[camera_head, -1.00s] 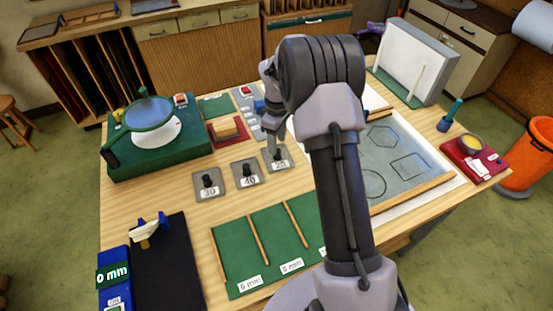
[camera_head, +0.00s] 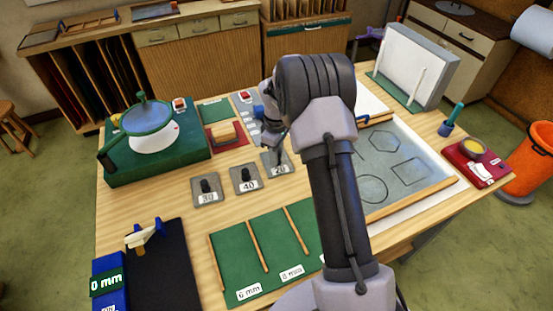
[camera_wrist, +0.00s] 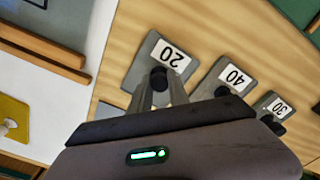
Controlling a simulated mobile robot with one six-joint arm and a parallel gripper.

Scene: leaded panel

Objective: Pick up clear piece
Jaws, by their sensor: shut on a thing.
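My gripper (camera_head: 277,157) points down at the grey block marked 20 (camera_head: 280,170), the rightmost of three numbered blocks. In the wrist view my gripper (camera_wrist: 160,88) is shut on the dark knob (camera_wrist: 159,77) of the block marked 20 (camera_wrist: 165,55). The block appears to rest on the table, flat. No clear piece can be made out for certain in either view. The blue-grey panel (camera_head: 390,165) with drawn outlines lies right of my arm, and my arm hides part of it.
Blocks marked 40 (camera_head: 245,178) and 30 (camera_head: 206,190) stand close by on the left. A green base with a round-topped device (camera_head: 152,125) and a red tray (camera_head: 226,143) lie behind. A green labelled mat (camera_head: 262,245) lies in front. Bare table (camera_head: 190,165) shows between.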

